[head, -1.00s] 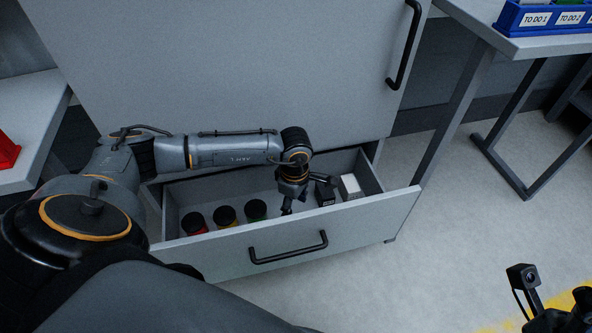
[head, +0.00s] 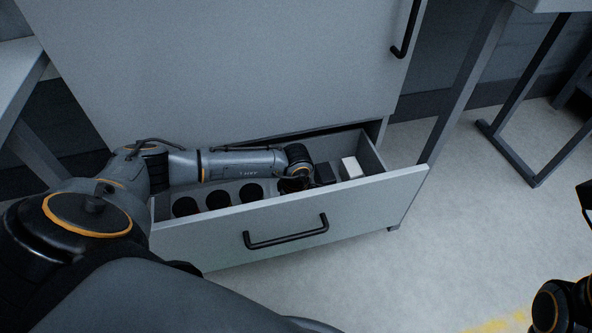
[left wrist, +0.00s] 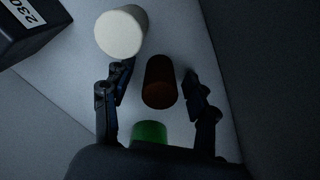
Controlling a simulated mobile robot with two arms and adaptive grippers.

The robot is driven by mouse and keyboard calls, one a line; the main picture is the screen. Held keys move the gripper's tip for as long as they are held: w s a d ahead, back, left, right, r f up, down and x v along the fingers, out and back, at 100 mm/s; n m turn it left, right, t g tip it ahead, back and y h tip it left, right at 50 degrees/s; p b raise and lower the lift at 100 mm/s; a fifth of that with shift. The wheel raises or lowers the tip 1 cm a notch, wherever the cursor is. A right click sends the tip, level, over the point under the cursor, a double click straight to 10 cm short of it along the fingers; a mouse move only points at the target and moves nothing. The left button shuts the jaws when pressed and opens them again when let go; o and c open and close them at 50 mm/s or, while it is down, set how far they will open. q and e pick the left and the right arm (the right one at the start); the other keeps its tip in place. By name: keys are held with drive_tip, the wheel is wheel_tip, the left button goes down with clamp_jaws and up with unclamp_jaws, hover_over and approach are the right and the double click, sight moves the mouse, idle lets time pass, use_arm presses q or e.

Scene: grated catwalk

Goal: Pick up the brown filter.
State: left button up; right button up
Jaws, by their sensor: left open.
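The brown filter (left wrist: 160,82) is a small dark-brown cylinder on the drawer floor in the left wrist view. My left gripper (left wrist: 160,88) is open, with one finger on each side of the filter; I cannot tell whether either touches it. In the head view the left gripper (head: 293,184) is down inside the open drawer (head: 290,233), mostly hidden by its own wrist. The filter is hidden there.
Beside the filter are a white cylinder (left wrist: 121,33) and a green one (left wrist: 150,131). The drawer walls stand close around the gripper.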

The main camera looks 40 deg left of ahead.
use_arm(q)
drive_tip(key=shift+f, duration=0.15)
drive_tip(key=c, duration=1)
